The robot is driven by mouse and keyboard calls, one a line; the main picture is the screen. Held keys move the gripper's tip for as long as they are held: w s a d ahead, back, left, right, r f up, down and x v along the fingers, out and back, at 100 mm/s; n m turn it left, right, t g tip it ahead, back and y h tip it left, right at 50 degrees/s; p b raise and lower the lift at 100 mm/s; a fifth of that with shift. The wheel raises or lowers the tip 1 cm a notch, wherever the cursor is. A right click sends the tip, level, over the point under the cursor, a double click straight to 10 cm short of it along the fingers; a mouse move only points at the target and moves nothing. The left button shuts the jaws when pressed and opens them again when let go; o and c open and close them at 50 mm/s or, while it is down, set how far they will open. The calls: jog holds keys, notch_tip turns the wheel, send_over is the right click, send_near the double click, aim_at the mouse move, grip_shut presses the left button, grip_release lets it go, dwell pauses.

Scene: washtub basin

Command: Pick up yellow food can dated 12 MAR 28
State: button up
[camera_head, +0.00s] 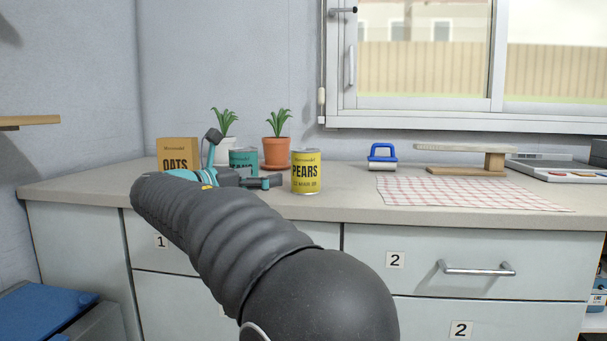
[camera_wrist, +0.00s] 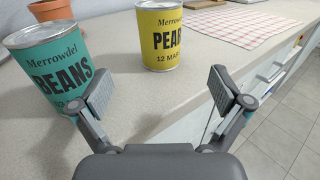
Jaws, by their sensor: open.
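The yellow PEARS can (camera_head: 307,174) stands upright near the front edge of the counter. Its label reads 12 MAR 28 in the head view. The yellow can (camera_wrist: 162,38) is also in the wrist view, ahead of my gripper (camera_wrist: 160,92). My gripper is open with nothing between its fingers, and the can stands beyond the fingertips, apart from them. In the head view my gripper (camera_head: 262,181) is just left of the can, partly hidden by my arm. A teal BEANS can (camera_wrist: 48,72) stands close beside the left finger; I cannot tell if they touch.
An orange OATS box (camera_head: 177,153) and potted plants, one in a terracotta pot (camera_head: 276,153), stand behind. A checkered cloth (camera_head: 470,191), a blue-handled object (camera_head: 382,154) and a wooden stand (camera_head: 465,160) are to the right. The counter between the yellow can and the cloth is clear.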

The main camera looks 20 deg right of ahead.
aim_at(305, 168)
jog(key=x, duration=1.3)
jog(key=shift+d+f, duration=0.1)
jog(key=shift+d, duration=0.25)
jog(key=c, duration=1.6)
